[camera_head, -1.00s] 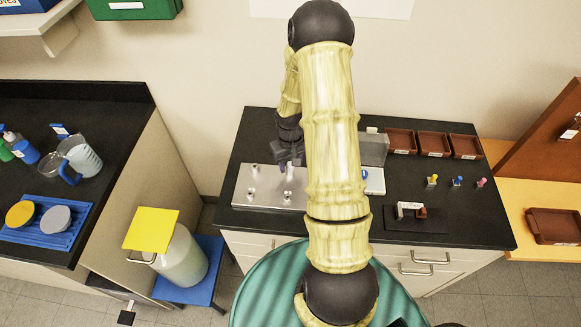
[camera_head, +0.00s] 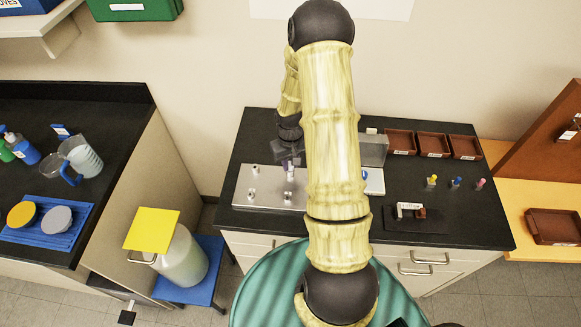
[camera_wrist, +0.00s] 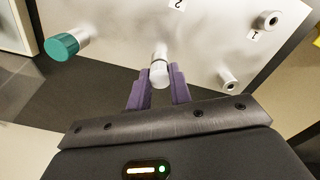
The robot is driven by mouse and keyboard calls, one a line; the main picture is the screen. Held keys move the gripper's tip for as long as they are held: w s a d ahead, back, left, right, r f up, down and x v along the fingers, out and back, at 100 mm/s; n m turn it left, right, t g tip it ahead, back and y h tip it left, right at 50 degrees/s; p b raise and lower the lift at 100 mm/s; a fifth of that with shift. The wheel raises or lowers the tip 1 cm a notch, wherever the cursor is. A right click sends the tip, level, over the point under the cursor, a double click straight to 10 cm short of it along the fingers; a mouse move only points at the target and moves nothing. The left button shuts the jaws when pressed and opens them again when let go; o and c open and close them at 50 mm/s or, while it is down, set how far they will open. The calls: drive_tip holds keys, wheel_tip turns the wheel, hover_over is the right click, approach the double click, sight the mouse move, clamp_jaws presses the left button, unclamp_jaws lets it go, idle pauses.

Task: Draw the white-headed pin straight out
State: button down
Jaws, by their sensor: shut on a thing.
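The white-headed pin (camera_wrist: 159,72) stands out from the pale metal plate (camera_wrist: 205,42), its head between my two purple fingers. My gripper (camera_wrist: 159,88) is shut on this head. A grey shaft shows between the head and the plate; I cannot tell how deep it sits. In the head view the metal plate (camera_head: 268,202) lies on the black bench, and my gripper (camera_head: 289,164) is over it at the pin (camera_head: 291,174). A teal-headed pin (camera_wrist: 62,47) stands on the plate to the left in the wrist view.
Small metal sockets (camera_wrist: 269,20) stand on the plate beside labels 1 and 2. A grey box (camera_head: 373,149) is right of the plate. Brown trays (camera_head: 433,144), small yellow, blue and pink-topped pieces (camera_head: 456,183) and a dark block stand farther right.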

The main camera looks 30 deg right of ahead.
sight(290, 164)
drive_tip(key=shift+r, duration=0.35)
idle(0.3)
drive_tip(key=shift+r+p, duration=1.9)
drive_tip(key=shift+r, duration=0.3)
wheel_tip(290, 164, up, 5)
drive_tip(key=p, duration=0.3)
drive_tip(key=shift+p, duration=0.35)
drive_tip(key=shift+f, duration=0.15)
